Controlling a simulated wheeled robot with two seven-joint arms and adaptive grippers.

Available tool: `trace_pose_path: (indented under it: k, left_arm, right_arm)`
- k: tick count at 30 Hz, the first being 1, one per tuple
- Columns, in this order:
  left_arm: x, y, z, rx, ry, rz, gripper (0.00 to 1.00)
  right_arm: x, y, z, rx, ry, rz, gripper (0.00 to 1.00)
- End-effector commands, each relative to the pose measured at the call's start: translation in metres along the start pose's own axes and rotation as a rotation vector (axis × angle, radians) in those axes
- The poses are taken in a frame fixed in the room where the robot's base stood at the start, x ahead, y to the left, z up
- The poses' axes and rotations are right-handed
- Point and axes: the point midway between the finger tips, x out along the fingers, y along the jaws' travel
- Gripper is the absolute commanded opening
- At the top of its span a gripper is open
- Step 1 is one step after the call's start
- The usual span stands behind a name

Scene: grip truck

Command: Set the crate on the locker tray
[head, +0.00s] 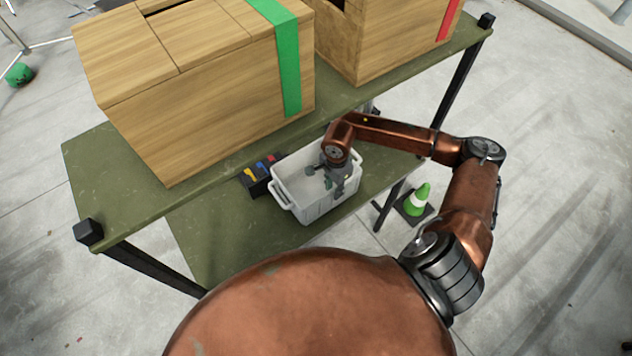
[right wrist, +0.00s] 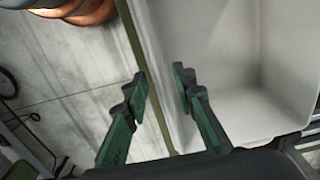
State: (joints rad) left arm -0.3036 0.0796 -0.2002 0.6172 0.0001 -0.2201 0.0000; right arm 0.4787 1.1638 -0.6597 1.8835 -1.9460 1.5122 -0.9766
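The crate (head: 318,210) is a pale grey, open-topped bin with side handles. It sits upright on the lower olive shelf (head: 215,245). My right gripper (head: 338,183) is at the crate's right end, pointing down. In the right wrist view my right gripper (right wrist: 160,93) is open, its green-padded fingers apart. One finger is over the inside of the crate (right wrist: 240,75) and the other is outside, with the crate's wall between them. I cannot tell whether either finger touches the wall. My left gripper is out of view. I cannot identify a separate locker tray.
Two large wooden boxes, one with a green stripe (head: 205,90) and one with a red stripe (head: 395,35), stand on the upper olive shelf (head: 115,190). A black organiser (head: 258,184) with coloured items is beside the crate. A green-and-white cone (head: 417,202) stands at right.

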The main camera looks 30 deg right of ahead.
Motion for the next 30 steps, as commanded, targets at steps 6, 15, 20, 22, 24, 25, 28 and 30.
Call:
trace_pose_path:
  k: [6, 15, 20, 22, 24, 25, 28, 30]
  left_arm:
    - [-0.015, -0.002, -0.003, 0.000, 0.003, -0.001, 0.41]
    - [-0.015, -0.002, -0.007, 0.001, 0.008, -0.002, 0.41]
    - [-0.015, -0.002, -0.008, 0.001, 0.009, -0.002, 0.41]
    - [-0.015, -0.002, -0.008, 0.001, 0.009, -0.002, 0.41]
    - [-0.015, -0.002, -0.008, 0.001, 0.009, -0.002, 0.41]
    - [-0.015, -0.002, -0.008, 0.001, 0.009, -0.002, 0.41]
    - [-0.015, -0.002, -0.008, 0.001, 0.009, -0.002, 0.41]
    - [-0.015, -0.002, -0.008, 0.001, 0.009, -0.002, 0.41]
  right_arm:
    - [0.030, 0.000, 0.000, -0.001, -0.004, 0.002, 0.25]
    - [0.040, -0.001, 0.001, -0.003, -0.002, -0.001, 0.25]
    - [0.040, -0.001, 0.001, -0.004, -0.002, -0.001, 0.16]
    - [0.040, -0.001, 0.001, -0.004, -0.002, -0.001, 0.12]
    - [0.040, -0.001, 0.001, -0.004, -0.002, -0.001, 0.07]
    - [0.040, -0.001, 0.001, -0.004, -0.002, -0.001, 0.05]
    - [0.040, -0.001, 0.001, -0.004, -0.003, -0.001, 0.00]
    - [0.040, -0.001, 0.001, -0.004, -0.003, -0.001, 0.00]
